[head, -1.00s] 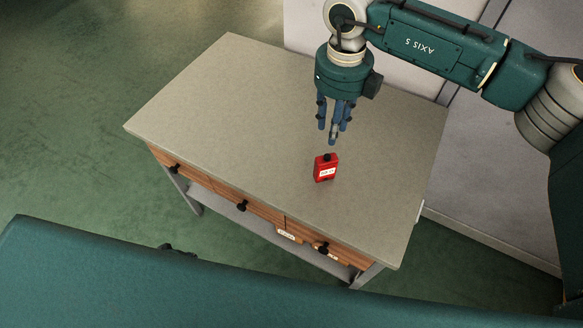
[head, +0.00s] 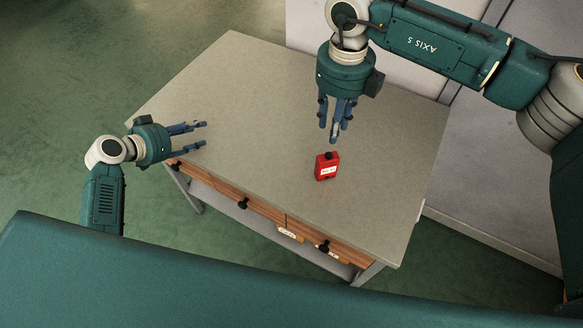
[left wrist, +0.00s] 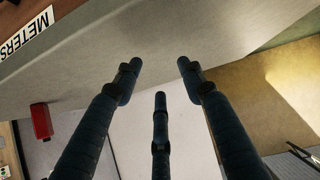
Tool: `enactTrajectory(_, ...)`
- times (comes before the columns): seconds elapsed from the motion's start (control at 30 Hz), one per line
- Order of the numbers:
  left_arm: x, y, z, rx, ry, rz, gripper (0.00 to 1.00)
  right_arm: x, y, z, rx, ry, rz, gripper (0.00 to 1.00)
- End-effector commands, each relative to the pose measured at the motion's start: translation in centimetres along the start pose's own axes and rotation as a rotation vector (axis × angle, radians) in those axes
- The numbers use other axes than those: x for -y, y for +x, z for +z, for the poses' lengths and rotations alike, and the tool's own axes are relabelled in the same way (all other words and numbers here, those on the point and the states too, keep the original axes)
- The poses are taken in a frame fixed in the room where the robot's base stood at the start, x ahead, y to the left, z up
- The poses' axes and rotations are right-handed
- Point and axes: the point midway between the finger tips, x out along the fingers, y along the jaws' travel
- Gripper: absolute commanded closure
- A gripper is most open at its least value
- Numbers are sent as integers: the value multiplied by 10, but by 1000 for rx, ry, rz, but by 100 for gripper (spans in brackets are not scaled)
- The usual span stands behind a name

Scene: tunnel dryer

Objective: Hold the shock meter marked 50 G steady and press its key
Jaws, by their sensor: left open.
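A small red meter (head: 327,167) with a white label and a dark key on top stands upright on the grey table. Its label is too small to read surely. My right gripper (head: 335,131) hangs just behind and above the meter, fingers pointing down, apart and empty. My left gripper (head: 203,134) is open and empty over the table's left edge, fingers pointing right, well apart from the meter. In the left wrist view its fingers (left wrist: 158,80) are spread with nothing between them.
The grey table top (head: 240,90) is otherwise clear. Wooden drawers with black knobs (head: 242,203) and small labels run along its front. A sign reading METERS (left wrist: 27,38) shows in the left wrist view. A pale wall panel (head: 400,80) stands behind the table.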

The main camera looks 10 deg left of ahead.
Motion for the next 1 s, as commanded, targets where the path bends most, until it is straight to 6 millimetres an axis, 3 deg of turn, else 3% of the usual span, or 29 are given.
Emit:
enactTrajectory(0.03,-30,12,-8,-17,50,53,60,0,0,0,0,1,0,69)
enactTrajectory(0.2,-124,37,-38,-99,234,217,60,0,0,0,0,0,0,69)
enactTrajectory(0.4,-231,45,-71,-221,440,391,60,0,0,0,0,0,0,69)
enactTrajectory(0.5,-262,38,-28,-178,476,490,60,0,0,0,0,0,0,69)
enactTrajectory(0.63,-294,29,0,-162,511,582,60,0,0,0,0,0,0,69)
enactTrajectory(0.83,-315,24,17,-157,531,641,60,0,0,0,0,0,0,69)
enactTrajectory(1.0,-328,38,17,-159,531,645,60,0,0,0,0,0,0,69)
